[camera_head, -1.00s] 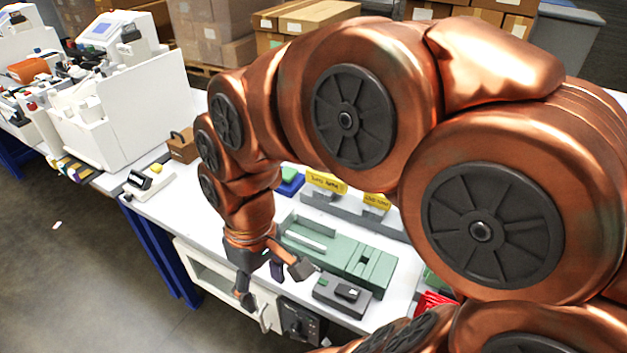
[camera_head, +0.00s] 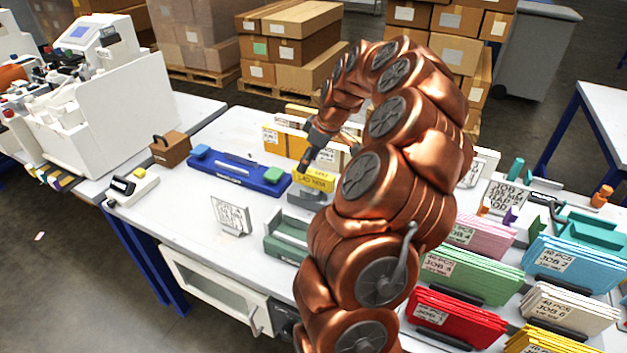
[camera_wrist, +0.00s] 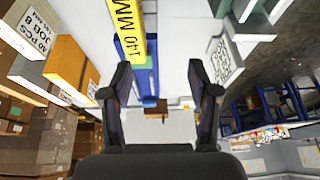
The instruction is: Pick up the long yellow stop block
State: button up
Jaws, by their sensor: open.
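The long yellow stop block (camera_head: 316,179) stands on a grey rack (camera_head: 305,198) toward the back of the white table in the head view. In the wrist view the yellow block (camera_wrist: 132,32), lettered 140 MM, runs down from the top edge and ends close to the left fingertip. My gripper (camera_wrist: 160,75) is open with nothing between its fingers. In the head view my gripper (camera_head: 308,160) hangs just above and behind the block, apparently apart from it. The shorter yellow block is hidden behind my arm.
A blue fixture (camera_head: 235,172) with a green pad lies left of the rack. A printed card (camera_head: 231,215) and a green tray (camera_head: 288,237) are in front. Job boxes (camera_head: 283,140) stand close behind my gripper. Coloured paper stacks (camera_head: 470,268) fill the right.

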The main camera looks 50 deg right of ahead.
aim_at(317, 173)
jog(key=d, duration=0.1)
jog(key=s+d+f, duration=0.1)
jog(key=d, duration=0.2)
jog(key=shift+s+f, duration=0.2)
jog(key=shift+f, duration=0.15)
jog(key=shift+d+f, duration=0.25)
jog(key=shift+p+x, duration=0.45)
jog(key=shift+x, duration=0.6)
jog(key=shift+p+x, duration=1.15)
jog(key=shift+x, duration=1.2)
jog(key=shift+w+a+f, duration=0.2)
jog(key=shift+f, duration=0.05)
jog(key=shift+f+b, duration=0.3)
jog(key=shift+b, duration=0.4)
jog(key=shift+c, duration=0.2)
jog(key=shift+s+a, duration=0.1)
grip_shut()
